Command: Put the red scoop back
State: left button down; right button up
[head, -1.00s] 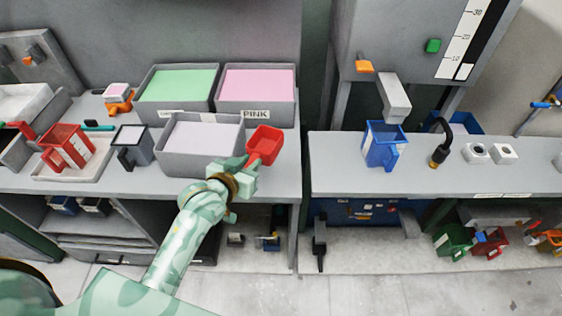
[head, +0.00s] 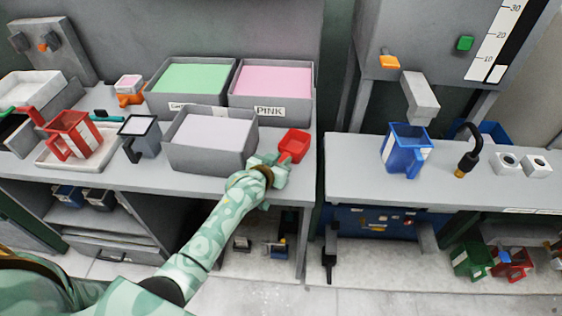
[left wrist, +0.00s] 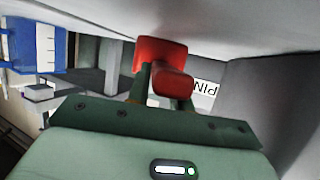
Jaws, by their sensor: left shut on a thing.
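The red scoop (head: 294,145) is at the right end of the left bench, in front of the pink bin. My left gripper (head: 277,165) is shut on it, at its near side. In the left wrist view the red scoop (left wrist: 172,82) sits between the fingers of the gripper (left wrist: 166,90), with its bowl beyond them. I cannot tell whether the scoop touches the bench top. The pink bin (head: 270,110), labelled PINK, stands behind the scoop. The bin of pale grey material (head: 208,155) stands to its left. My right gripper is not in view.
A green-filled bin (head: 175,103), a grey jug (head: 143,136) and a red jug (head: 74,136) on a tray stand further left. A gap separates this bench from the right bench, where a blue jug (head: 402,150) stands under a spout (head: 420,97).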

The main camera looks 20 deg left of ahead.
pick_arm(q)
jog(key=shift+r, duration=0.1)
jog(key=c, duration=1.7)
grip_release()
jog(key=o, duration=0.4)
jog(key=shift+o, duration=0.2)
jog(key=shift+r, duration=0.1)
jog(key=p+v, duration=0.4)
jog(key=v, duration=0.8)
